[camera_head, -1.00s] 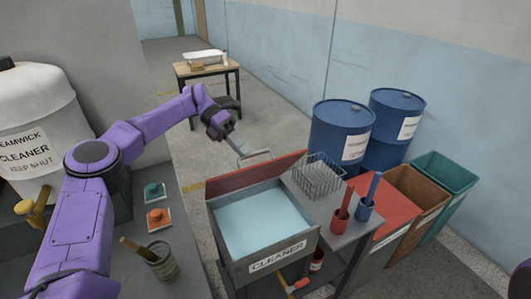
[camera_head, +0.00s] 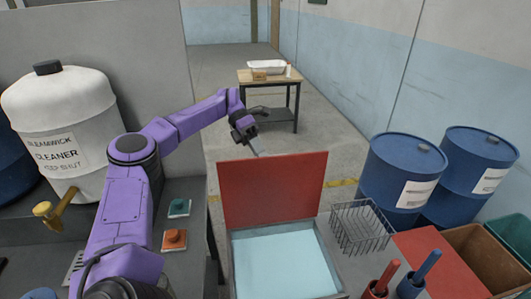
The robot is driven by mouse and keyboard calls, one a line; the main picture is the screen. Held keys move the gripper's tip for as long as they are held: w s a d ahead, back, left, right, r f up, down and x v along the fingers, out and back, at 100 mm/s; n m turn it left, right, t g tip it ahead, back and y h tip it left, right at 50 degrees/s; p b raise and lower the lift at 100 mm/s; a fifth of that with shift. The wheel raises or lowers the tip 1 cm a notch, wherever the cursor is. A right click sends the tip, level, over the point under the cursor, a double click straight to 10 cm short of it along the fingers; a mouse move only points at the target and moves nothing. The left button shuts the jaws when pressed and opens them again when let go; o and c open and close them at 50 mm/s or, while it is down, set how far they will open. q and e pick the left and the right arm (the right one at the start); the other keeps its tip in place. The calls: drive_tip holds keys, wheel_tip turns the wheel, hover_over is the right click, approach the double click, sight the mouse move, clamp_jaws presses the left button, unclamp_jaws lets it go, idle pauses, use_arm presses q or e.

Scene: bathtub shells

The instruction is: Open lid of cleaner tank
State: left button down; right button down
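The cleaner tank (camera_head: 233,262) is a grey box holding pale blue liquid, at the bottom middle; its front is cut off by the frame. Its red lid (camera_head: 272,190) stands raised at the tank's back edge, close to upright, with its broad face toward me. The liquid is uncovered. My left gripper (camera_head: 258,148) is just above and behind the lid's top edge, left of its middle. Its fingertips reach down near that edge; whether they touch it, and whether they are apart or closed, I cannot tell. The lid's handle is not visible. My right gripper is not in view.
A wire basket (camera_head: 361,228) stands right of the tank, with red (camera_head: 378,288) and blue (camera_head: 412,285) holders in front. Blue drums (camera_head: 402,170) stand behind. A white cleaner jug (camera_head: 62,120) is at left. A wooden table (camera_head: 270,78) stands far back, with clear floor before it.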

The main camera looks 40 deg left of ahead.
use_arm(q)
drive_tip(key=shift+s+a+f, duration=0.1)
drive_tip(key=shift+f, duration=0.6)
drive_tip(key=c, duration=1.3)
unclamp_jaws()
drive_tip(key=shift+c, duration=0.2)
drive_tip(key=shift+o, duration=0.9)
drive_tip(key=shift+f, duration=0.1)
drive_tip(key=shift+w+a, duration=0.15)
drive_tip(key=shift+w, duration=0.05)
